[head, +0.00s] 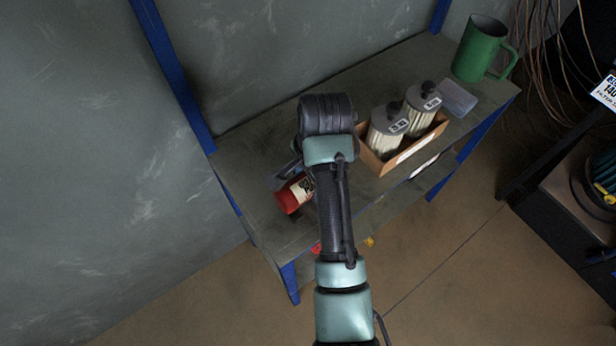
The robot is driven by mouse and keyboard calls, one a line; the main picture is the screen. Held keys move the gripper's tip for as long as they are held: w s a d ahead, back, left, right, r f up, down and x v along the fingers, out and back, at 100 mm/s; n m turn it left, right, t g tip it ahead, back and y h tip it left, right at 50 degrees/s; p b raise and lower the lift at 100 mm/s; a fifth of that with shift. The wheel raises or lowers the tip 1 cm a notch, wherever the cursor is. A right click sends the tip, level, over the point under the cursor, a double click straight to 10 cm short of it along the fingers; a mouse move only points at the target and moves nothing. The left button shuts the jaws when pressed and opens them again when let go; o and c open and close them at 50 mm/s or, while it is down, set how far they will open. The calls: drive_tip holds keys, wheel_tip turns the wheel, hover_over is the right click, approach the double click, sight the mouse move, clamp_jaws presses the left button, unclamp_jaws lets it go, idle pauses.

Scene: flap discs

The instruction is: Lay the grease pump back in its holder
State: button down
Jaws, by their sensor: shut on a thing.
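The grease pump, as far as I can tell, is the red cylinder with a pale label (293,193) at the left of the shelf in the head view. It lies tilted, and its upper right end is hidden behind my arm. A grey-blue piece (282,177) shows right beside it; I cannot tell whether it is part of the holder. My gripper (296,148) is mostly hidden by my wrist, with only a dark edge showing just above the red cylinder. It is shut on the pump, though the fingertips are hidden. Whether the pump touches the shelf is unclear.
The grey shelf (245,172) has blue posts and a wall behind. A cardboard box (402,161) with two filter canisters stands close right of my wrist. A grey block (458,98) and a green jug (483,48) stand farther right. Bare shelf lies behind the box.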

drive_tip(key=shift+f, duration=0.4)
unclamp_jaws()
drive_tip(key=shift+f, duration=0.15)
wheel_tip(320, 180, up, 13)
drive_tip(key=s+d+p, duration=0.1)
drive_tip(key=p, duration=0.7)
drive_tip(key=shift+s, duration=0.35)
drive_tip(key=shift+d, duration=0.1)
